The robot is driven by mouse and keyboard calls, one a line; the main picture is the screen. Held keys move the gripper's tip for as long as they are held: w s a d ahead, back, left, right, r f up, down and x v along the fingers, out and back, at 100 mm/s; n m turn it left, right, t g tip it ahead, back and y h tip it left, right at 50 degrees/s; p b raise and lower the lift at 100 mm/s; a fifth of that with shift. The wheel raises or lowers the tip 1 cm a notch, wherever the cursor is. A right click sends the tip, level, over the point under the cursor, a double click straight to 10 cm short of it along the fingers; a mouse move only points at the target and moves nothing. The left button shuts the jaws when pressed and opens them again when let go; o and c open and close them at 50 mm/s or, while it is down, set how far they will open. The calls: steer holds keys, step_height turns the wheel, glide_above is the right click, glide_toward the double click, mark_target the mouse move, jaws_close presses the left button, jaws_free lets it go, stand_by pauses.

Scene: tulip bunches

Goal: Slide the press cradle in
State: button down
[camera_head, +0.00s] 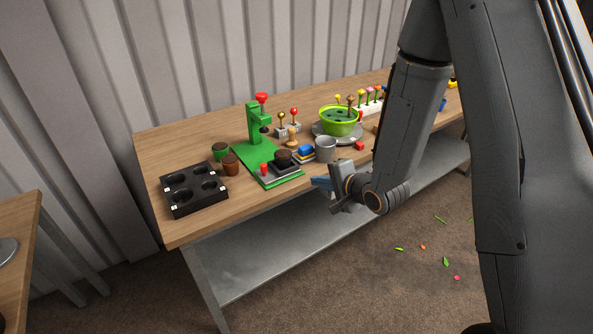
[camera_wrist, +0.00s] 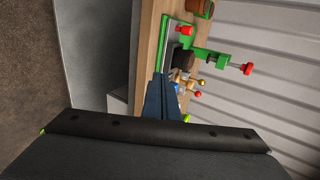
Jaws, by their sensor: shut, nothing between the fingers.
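The green press (camera_head: 256,128) stands on the wooden table, with a red knob on top. Its cradle (camera_head: 288,174) is a grey slide on the green base, out at the table's front side, clear of the press head. A dark round block (camera_head: 283,157) sits on it and a small red knob (camera_head: 264,168) stands at its front left. In the wrist view the red knob (camera_wrist: 185,30) and dark block (camera_wrist: 183,58) show beyond my fingers. My gripper (camera_head: 316,183) is shut and empty, right of the cradle and off the table's front edge. Its blue fingers (camera_wrist: 161,80) partly hide the cradle.
A black tray with holes (camera_head: 193,190) and two small pots (camera_head: 225,160) stand left of the press. A grey mug (camera_head: 326,149), a blue block (camera_head: 305,150) and a green bowl (camera_head: 339,121) stand to the right. Leaf scraps lie on the floor.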

steer(key=p, duration=0.2)
glide_toward(291, 171)
step_height(291, 171, down, 3)
steer(key=shift+w+a+r+p, duration=0.1)
steer(key=shift+w+a+p, duration=0.35)
steer(key=shift+w+a, duration=0.45)
steer(key=shift+w+a+r+p, duration=0.1)
steer(key=shift+w+a+p, duration=0.45)
steer(key=shift+w, duration=0.65)
steer(key=shift+a, duration=0.1)
